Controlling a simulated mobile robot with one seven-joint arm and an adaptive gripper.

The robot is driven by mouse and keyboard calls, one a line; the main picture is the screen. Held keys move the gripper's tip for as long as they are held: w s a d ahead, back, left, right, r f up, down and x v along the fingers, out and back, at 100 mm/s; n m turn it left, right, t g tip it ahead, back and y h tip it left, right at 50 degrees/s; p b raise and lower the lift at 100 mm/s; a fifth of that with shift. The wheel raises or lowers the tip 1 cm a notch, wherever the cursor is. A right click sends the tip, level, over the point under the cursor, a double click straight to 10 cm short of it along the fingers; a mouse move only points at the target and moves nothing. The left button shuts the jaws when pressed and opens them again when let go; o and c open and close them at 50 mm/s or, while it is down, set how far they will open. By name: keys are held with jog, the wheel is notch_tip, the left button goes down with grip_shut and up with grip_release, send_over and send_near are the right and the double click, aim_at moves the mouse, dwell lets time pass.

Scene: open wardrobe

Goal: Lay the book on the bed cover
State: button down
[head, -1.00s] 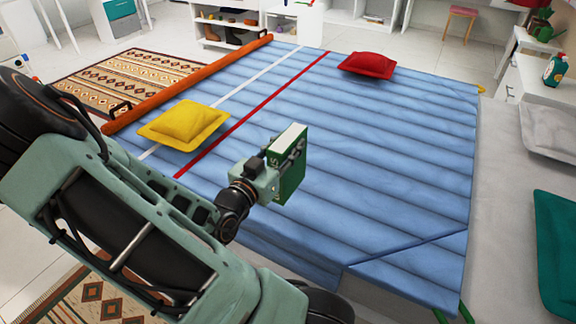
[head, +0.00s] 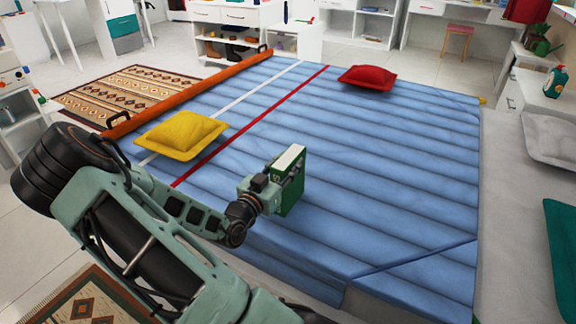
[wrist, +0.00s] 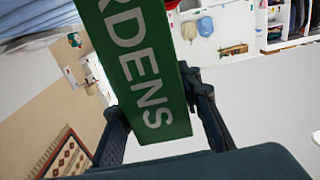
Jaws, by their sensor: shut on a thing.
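The green book (head: 291,186) with white page edges is held upright in my gripper (head: 283,180), over the near middle part of the blue bed cover (head: 385,170). In the wrist view the book (wrist: 150,75) shows large white letters reading "RDENS", and it sits between the two dark fingers of my gripper (wrist: 160,115). The gripper is shut on the book. Whether the book's lower edge touches the cover cannot be told.
A yellow cushion (head: 180,135) lies on the cover at left, and a red cushion (head: 366,77) lies at the far side. An orange roll (head: 190,92) runs along the left edge. The middle and right of the cover are clear.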

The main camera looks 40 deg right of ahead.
aim_at(277, 175)
jog(key=c, duration=1.8)
grip_release()
jog(key=shift+f, duration=0.1)
jog(key=shift+c, duration=0.2)
jog(key=o, duration=0.4)
jog(key=shift+o, duration=0.2)
jog(key=shift+r, duration=0.25)
jog(key=p+v, duration=0.2)
jog(key=v, duration=1)
